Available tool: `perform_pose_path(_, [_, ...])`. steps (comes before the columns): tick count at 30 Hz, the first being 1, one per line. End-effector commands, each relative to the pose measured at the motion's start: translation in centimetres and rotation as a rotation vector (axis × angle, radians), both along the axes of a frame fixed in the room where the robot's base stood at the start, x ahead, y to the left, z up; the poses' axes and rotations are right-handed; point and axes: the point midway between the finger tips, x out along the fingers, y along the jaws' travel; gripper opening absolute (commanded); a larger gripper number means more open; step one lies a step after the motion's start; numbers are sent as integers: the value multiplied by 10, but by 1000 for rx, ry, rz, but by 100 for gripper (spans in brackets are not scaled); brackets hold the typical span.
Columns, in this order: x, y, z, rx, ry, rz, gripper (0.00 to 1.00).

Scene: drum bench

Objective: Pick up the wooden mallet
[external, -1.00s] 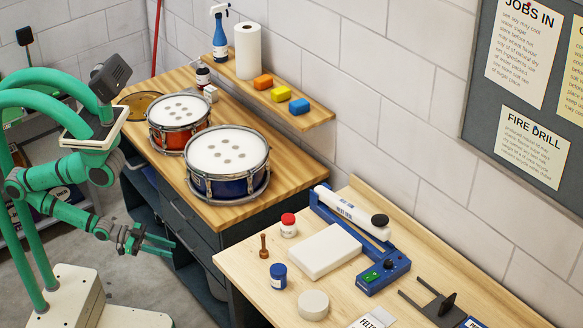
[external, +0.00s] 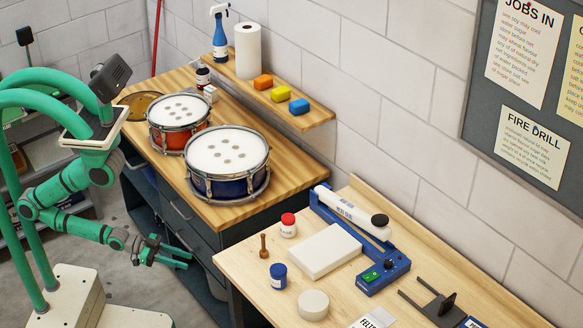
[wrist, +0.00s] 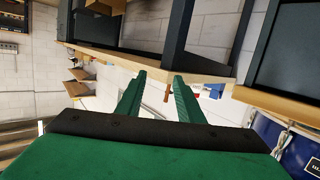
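The small wooden mallet (external: 263,246) stands upright on the light wood bench (external: 240,262), near its left edge, between a red-lidded jar and a blue jar. My gripper (external: 188,259) is off the left side of that bench, apart from the mallet, pointing toward it. Its two green fingers are spread with nothing between them. In the wrist view the gripper (wrist: 160,82) is also open. A small brown shape (wrist: 167,95), which looks like the mallet, shows beyond and between the fingertips.
The red-lidded jar (external: 288,225) and blue jar (external: 278,276) stand close to the mallet. A white block (external: 324,250), a round white piece (external: 313,305) and a blue sealer (external: 384,272) lie to the right. A drum bench (external: 225,216) with two drums stands behind.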

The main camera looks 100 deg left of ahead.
Motion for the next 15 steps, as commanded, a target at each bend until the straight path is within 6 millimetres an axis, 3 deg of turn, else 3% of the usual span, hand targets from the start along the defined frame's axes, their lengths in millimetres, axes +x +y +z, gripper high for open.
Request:
perform_pose_path(1, [18, -9, 3, -7, -14, -9, 34])
perform_pose_path(6, [66, -37, 13, -23, -30, -47, 34])
perform_pose_path(15, [136, -81, 42, -18, -53, -114, 34])
